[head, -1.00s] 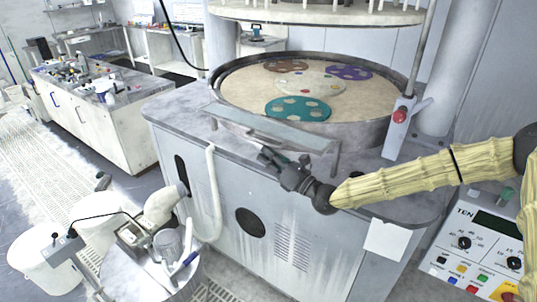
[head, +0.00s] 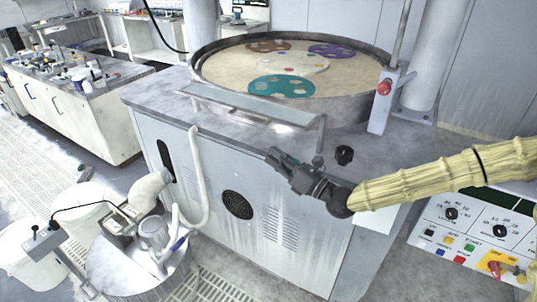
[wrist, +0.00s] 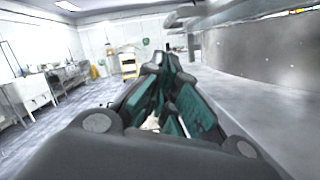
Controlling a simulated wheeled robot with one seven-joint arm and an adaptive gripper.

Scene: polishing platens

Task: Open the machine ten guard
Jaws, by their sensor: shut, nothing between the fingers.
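The machine (head: 150,115) is a grey cabinet with a round basin on top. A flat, pale, narrow panel (head: 245,103), which looks like the guard, lies along the basin's front edge. A thin bracket (head: 321,135) stands at its right end. My gripper (head: 274,158) is shut and empty in front of the cabinet's upper front edge, below and left of the bracket. I cannot tell its exact distance from the cabinet. In the wrist view my gripper (wrist: 162,75) has its dark and teal fingers together, with the basin wall (wrist: 270,50) to the right.
Coloured discs, including a teal one (head: 281,86), lie in the basin. A red button post (head: 384,88) and a black knob (head: 344,155) are right of the panel. A control panel (head: 470,235) stands lower right. A pale hose (head: 196,175) and drum (head: 130,270) stand front left.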

